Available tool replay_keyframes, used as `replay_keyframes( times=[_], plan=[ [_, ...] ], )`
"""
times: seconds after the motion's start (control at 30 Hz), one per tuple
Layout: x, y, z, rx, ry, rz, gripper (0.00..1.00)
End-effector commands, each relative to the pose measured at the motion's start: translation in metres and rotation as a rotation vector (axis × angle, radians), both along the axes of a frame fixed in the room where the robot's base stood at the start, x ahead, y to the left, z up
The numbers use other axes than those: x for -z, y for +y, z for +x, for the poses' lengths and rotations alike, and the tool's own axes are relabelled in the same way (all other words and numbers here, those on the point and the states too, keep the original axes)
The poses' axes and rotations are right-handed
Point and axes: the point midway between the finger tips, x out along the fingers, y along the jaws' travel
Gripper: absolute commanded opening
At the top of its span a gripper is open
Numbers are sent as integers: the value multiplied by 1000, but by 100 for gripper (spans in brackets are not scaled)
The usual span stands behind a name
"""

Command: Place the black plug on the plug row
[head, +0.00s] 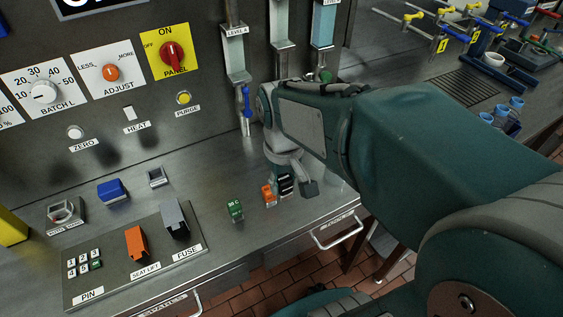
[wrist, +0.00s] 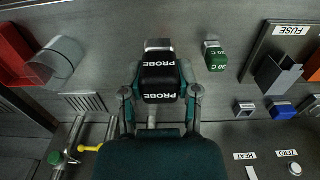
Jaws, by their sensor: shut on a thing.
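The black plug (wrist: 160,80) with white PROBE lettering sits between the two fingers of my gripper (wrist: 161,95) in the wrist view, and the gripper is shut on it. In the head view my gripper (head: 291,184) points down at the steel bench, with the black plug (head: 286,187) partly covered. I cannot tell whether the plug touches the bench. A small orange block (head: 268,194) shows just left of it, and a green 30 C plug (head: 236,210) stands further left; the green plug also shows in the wrist view (wrist: 214,56). No label reading plug row is legible.
A labelled panel (head: 120,283) with keypad, orange SEAT LIFT lever (head: 136,243) and grey FUSE block (head: 174,220) lies left. A blue block (head: 111,190) stands behind it. The bench's front edge is near.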

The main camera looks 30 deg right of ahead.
Motion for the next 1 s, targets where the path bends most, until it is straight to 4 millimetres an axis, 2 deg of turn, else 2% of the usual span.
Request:
replay_keyframes(
  times=[0.1,0.23,0.3,0.5,0.6,0.73,0.9,1.0],
  plan=[
    [12,-25,17,9,4,6,0],
    [23,-47,35,9,3,10,0],
    [36,-54,42,7,5,11,0],
    [65,-66,60,5,3,5,0],
    [73,-69,65,4,2,3,0],
    [82,-75,70,4,3,4,0],
    [107,-77,70,3,2,7,0],
    [112,-78,70,4,0,7,0]
  ],
)
